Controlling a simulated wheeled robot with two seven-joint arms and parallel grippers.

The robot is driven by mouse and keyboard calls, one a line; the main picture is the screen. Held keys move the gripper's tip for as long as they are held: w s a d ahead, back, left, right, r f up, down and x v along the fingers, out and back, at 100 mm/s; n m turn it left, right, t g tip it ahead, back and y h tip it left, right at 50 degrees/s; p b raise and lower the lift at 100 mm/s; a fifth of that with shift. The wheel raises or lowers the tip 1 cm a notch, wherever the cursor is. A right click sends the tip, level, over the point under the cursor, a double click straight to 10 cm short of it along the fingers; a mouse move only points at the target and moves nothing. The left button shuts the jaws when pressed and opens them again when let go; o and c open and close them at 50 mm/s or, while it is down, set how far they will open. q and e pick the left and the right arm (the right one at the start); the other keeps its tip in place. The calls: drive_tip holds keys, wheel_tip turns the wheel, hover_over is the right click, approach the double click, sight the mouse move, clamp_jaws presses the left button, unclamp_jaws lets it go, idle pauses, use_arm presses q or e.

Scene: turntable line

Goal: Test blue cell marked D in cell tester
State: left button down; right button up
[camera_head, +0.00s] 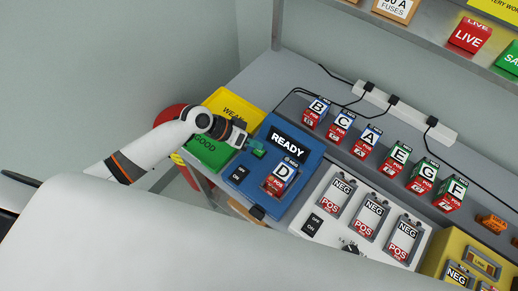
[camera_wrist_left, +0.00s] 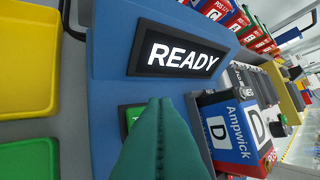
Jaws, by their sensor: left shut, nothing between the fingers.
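The cell marked D (camera_head: 281,175), with a blue top and red lower part, sits in the slot of the blue cell tester (camera_head: 262,200). The tester's screen (camera_head: 287,143) reads READY; the same screen shows in the left wrist view (camera_wrist_left: 180,57). My left gripper (camera_head: 256,150) is shut and empty, its teal fingertips over the tester's green button, left of the cell. In the left wrist view the fingers (camera_wrist_left: 160,135) partly hide the green button (camera_wrist_left: 131,116); I cannot tell whether they touch it. The cell D (camera_wrist_left: 232,130) stands to their right. My right gripper is not in view.
A yellow tray (camera_head: 228,104) and a green GOOD tray (camera_head: 208,152) lie left of the tester. A white charger-like unit (camera_head: 325,199) with NEG/POS slots is to its right. Several lettered cells (camera_head: 370,138) stand in a row behind, below a shelf.

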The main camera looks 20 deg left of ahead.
sight(254, 150)
use_arm(q)
drive_tip(key=shift+f, duration=0.1)
drive_tip(key=shift+f, duration=0.3)
drive_tip(key=shift+f+b, duration=0.55)
drive_tip(key=shift+b, duration=0.1)
idle(0.4)
drive_tip(key=shift+r, duration=0.1)
drive_tip(key=shift+r+p, duration=0.85)
drive_tip(key=shift+r, duration=0.1)
wheel_tip(254, 150, up, 5)
drive_tip(key=p, duration=0.4)
drive_tip(key=shift+p, duration=0.3)
